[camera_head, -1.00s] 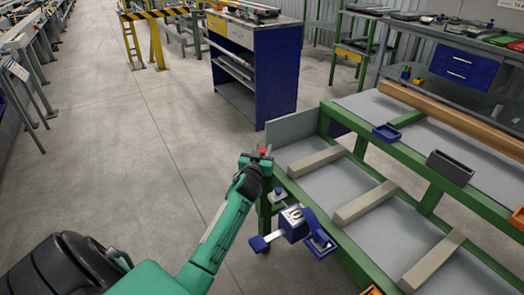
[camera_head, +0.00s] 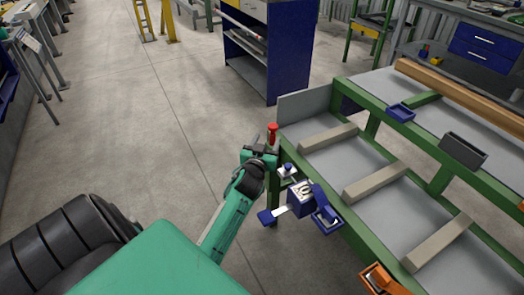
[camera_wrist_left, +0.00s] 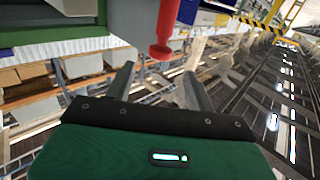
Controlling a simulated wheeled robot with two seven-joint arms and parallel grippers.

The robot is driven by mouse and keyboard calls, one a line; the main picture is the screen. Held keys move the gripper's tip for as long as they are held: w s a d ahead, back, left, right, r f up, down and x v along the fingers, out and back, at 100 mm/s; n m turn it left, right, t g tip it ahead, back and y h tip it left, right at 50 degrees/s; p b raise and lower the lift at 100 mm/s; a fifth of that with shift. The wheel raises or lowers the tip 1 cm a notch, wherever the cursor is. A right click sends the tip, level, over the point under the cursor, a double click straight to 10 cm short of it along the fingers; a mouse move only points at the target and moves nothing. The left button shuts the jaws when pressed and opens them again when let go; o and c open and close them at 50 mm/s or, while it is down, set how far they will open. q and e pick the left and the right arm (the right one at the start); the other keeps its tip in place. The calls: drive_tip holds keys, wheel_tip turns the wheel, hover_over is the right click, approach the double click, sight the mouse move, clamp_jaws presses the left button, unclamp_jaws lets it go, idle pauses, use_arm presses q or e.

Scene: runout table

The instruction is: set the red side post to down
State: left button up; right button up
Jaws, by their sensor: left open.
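The red side post (camera_head: 272,133) stands upright at the near left corner of the green-framed runout table (camera_head: 350,238), with its red head above the frame. In the left wrist view the red post (camera_wrist_left: 163,30) shows close up, its wider end just beyond the fingertips and not between them. My left gripper (camera_head: 262,151) is beside that table corner, just below the red head in the picture. In the wrist view its two fingers (camera_wrist_left: 157,75) are spread with nothing between them. The post's lower part is hidden by the gripper in the head view. My right gripper is not in view.
A blue clamp-like unit (camera_head: 302,196) is mounted on the table's near side, close to my left arm. Grey bars (camera_head: 375,180) lie across the table. A blue cabinet (camera_head: 280,60) stands behind.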

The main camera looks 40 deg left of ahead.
use_arm(q)
drive_tip(key=v, duration=0.5)
drive_tip(key=shift+s, duration=0.15)
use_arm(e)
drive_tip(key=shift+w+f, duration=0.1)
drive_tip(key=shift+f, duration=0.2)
